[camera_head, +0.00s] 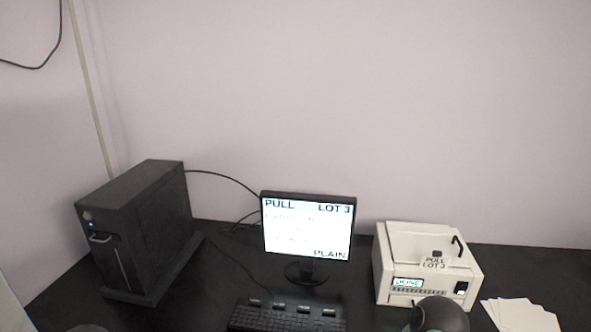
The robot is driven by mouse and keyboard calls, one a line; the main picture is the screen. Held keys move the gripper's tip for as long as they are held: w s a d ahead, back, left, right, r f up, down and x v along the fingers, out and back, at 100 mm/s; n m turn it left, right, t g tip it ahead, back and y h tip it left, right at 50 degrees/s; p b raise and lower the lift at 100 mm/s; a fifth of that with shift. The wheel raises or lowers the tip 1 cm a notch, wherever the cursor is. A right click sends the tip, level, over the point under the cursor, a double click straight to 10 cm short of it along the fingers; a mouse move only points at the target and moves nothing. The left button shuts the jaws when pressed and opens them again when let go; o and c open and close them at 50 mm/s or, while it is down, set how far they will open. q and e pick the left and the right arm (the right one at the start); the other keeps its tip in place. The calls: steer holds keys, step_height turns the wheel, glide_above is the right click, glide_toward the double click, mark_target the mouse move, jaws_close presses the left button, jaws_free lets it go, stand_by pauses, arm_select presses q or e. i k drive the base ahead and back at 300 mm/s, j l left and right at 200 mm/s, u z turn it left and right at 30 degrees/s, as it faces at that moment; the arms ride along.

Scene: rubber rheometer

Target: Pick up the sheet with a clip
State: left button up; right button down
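A pale sheet (437,264) printed "PULL LOT 3" lies on top of the white boxy machine (400,241) at the right. A small black clip-like piece (437,253) sits at its upper edge; it is too small to tell how it grips the sheet. Several loose white sheets (520,315) lie on the table right of the machine, with no clip visible on them. No gripper fingers show. A dark rounded shape at the bottom edge, in front of the machine, may be part of my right arm; it hides part of the table.
A monitor (307,228) reading "PULL LOT 3" and "PLAIN" stands mid-table behind a black keyboard (285,318). A black computer tower (125,235) stands at the left. The machine's small display (408,283) reads "DONE". The dark table (225,265) is clear between tower and monitor, apart from cables.

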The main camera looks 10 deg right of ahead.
mark_target(436, 261)
steer(key=z, duration=1.3)
